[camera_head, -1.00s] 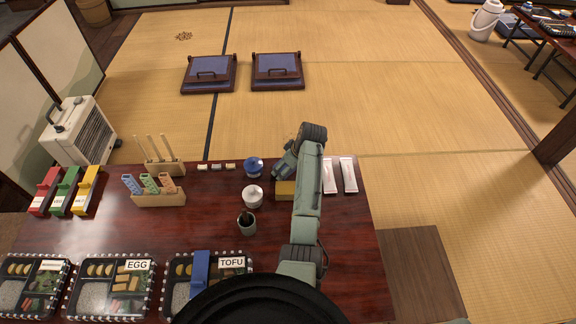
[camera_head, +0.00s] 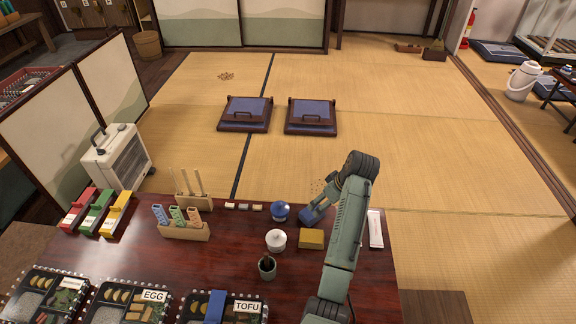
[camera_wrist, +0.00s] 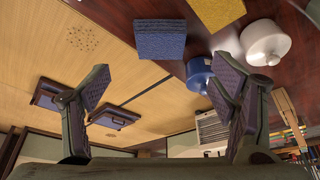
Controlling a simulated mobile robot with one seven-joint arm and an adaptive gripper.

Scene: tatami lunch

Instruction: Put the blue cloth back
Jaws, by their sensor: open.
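The blue cloth (camera_wrist: 158,40) shows as a thick, ridged square pad at the table's far edge in the wrist view. In the head view the blue cloth (camera_head: 312,217) is partly covered by my gripper. My gripper (camera_wrist: 160,88) is open and empty, its two fingers apart. The cloth lies beyond the fingertips, apart from them as far as I can see. A yellow cloth (camera_head: 311,239) lies just in front of it on the table, and also shows in the wrist view (camera_wrist: 217,12).
A blue-topped pot (camera_head: 281,212) and a white pot (camera_head: 276,240) stand close to the left of my gripper. A dark-filled cup (camera_head: 267,268) stands nearer. A white packet (camera_head: 375,230) lies right of my arm. Bento boxes (camera_head: 130,303) line the near edge. Tatami (camera_head: 440,160) lies beyond.

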